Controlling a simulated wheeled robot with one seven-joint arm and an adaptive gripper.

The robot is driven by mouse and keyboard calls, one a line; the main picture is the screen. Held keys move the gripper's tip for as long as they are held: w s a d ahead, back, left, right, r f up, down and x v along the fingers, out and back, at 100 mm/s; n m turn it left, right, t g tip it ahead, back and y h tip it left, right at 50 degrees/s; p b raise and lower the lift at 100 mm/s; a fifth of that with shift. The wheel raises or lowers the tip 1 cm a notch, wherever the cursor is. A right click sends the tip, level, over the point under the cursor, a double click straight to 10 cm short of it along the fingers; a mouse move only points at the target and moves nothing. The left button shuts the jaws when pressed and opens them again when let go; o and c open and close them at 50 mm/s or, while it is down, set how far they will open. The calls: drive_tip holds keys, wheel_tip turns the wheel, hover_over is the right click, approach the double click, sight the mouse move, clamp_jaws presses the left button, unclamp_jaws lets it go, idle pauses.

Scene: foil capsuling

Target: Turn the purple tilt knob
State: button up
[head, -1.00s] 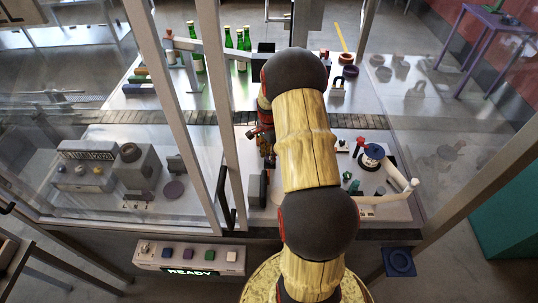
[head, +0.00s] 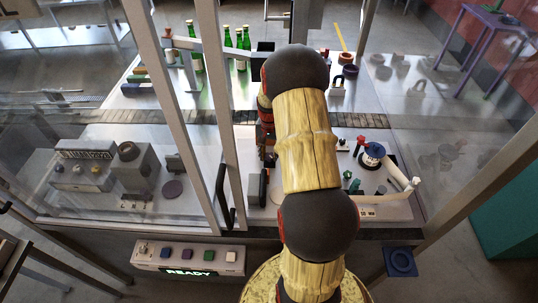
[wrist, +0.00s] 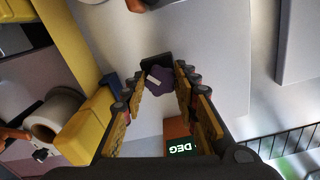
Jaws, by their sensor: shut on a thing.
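The purple tilt knob (wrist: 162,84), with a pale mark on its face, sits between the fingertips of my gripper (wrist: 160,80) in the wrist view. My gripper is shut on the knob, one finger on each side. A dark block stands right behind the knob. In the head view my own arm hides the knob and the fingers; only a red and black part of my wrist shows left of the arm.
In the wrist view, an orange box with a green display (wrist: 183,148) reading DEG lies below the fingers, and yellow parts (wrist: 90,122) stand close at left. In the head view, green bottles (head: 243,40), glass-cell posts and a READY panel (head: 190,258) surround the arm.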

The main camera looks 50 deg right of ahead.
sight(271, 156)
drive_tip(key=n, duration=0.3)
drive_tip(key=shift+n, duration=0.3)
drive_tip(key=shift+s+d+n+b, duration=0.1)
drive_tip(key=shift+n+b, duration=0.25)
drive_tip(key=shift+n, duration=1.65)
drive_tip(key=o, duration=1.2)
drive_tip(key=shift+c, duration=0.2)
drive_tip(key=shift+r, duration=0.1)
wheel_tip(271, 156, up, 12)
drive_tip(key=shift+d, duration=0.1)
